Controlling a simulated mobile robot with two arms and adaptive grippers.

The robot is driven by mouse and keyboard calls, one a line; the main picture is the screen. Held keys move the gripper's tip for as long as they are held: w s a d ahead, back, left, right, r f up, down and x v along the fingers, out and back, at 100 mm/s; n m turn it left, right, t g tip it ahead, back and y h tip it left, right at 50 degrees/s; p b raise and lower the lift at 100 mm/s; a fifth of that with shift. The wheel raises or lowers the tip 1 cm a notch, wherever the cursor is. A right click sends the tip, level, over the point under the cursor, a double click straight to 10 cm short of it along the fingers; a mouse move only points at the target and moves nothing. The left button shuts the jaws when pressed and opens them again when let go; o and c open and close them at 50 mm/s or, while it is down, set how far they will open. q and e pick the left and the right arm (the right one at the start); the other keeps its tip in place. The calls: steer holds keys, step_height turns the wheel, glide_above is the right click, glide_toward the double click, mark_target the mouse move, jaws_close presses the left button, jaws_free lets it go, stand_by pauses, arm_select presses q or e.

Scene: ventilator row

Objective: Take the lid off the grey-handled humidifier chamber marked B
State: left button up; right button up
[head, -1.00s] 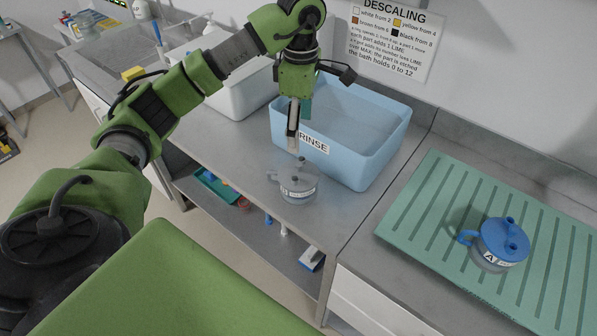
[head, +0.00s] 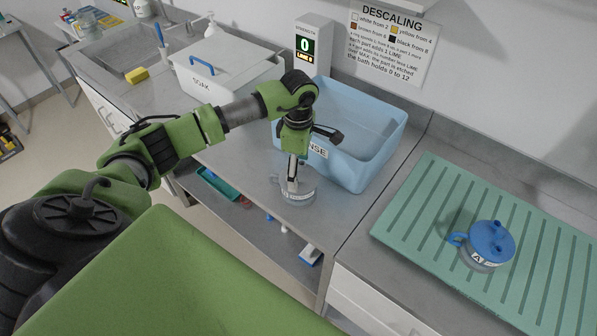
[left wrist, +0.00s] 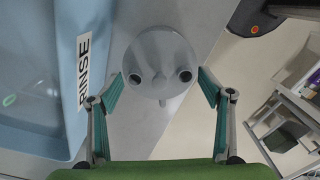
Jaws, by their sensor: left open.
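The grey-handled humidifier chamber (head: 299,198) stands on the grey counter in front of the blue rinse tub, its grey lid on. In the left wrist view its round grey lid (left wrist: 160,62) shows from above, with a knob in the middle and two ports. My left gripper (head: 292,183) points down right over the chamber. In the left wrist view the left gripper (left wrist: 160,85) is open, with one finger on each side of the lid. I cannot tell whether the fingers touch it. The letter on the chamber's label is not readable. My right gripper is not in view.
The blue tub marked RINSE (head: 385,150) stands close behind the chamber. A blue-handled chamber marked A (head: 487,246) sits on the green drainboard (head: 420,205) at right. A white SOAK box (head: 205,88) and a display reading 0 LIME (head: 305,46) are at the back.

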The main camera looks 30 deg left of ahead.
arm_select(q)
steer(key=c, duration=1)
steer(key=shift+c, duration=1.4)
steer(key=shift+s, duration=0.1)
